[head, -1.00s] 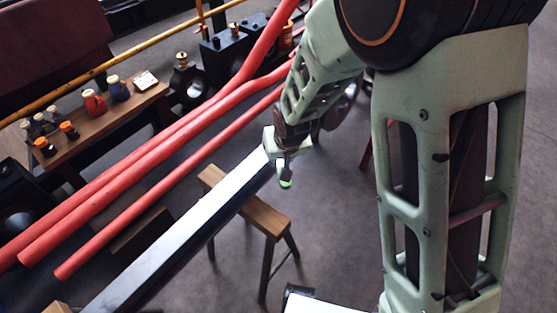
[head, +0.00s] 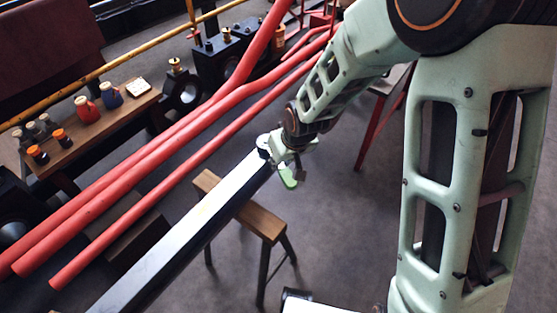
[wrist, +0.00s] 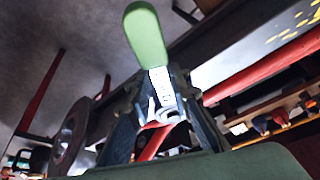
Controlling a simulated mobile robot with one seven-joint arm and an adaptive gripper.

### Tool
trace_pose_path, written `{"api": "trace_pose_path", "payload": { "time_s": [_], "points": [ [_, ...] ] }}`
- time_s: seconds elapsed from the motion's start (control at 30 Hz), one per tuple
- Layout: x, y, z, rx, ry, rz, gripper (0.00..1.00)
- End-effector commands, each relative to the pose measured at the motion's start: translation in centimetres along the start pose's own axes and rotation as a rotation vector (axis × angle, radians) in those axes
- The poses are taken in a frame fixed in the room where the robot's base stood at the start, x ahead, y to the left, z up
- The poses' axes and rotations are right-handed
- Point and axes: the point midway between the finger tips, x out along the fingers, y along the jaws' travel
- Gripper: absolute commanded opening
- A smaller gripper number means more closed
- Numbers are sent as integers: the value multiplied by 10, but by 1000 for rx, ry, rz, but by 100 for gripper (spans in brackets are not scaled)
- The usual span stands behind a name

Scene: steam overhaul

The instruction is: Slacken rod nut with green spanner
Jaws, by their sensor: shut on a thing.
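My gripper (head: 284,158) is at the far end of a long steel rod (head: 190,225). In the wrist view my gripper (wrist: 165,125) is shut on the green spanner (wrist: 147,38). The spanner's green handle points up and away from the fingers, and a pale marked part sits between them. In the head view only the spanner's green end (head: 289,179) shows, hanging just below the gripper. The rod end is partly hidden by the gripper. I cannot make out the rod nut, or whether the spanner touches it.
A wooden trestle (head: 262,224) stands under the rod. Long red pipes (head: 150,190) run alongside on the left. Open floor lies right of the trestle.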

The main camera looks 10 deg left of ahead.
Motion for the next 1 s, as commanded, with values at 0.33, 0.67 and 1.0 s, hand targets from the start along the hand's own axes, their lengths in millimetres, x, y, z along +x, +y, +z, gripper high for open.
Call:
{"api": "trace_pose_path", "payload": {
  "time_s": [0.33,0.67,1.0],
  "points": [
    [-1,4,-2,-22,6,-7,0],
    [-3,13,-3,-79,3,-34,0],
    [0,17,-3,-142,4,-57,0]
  ]
}}
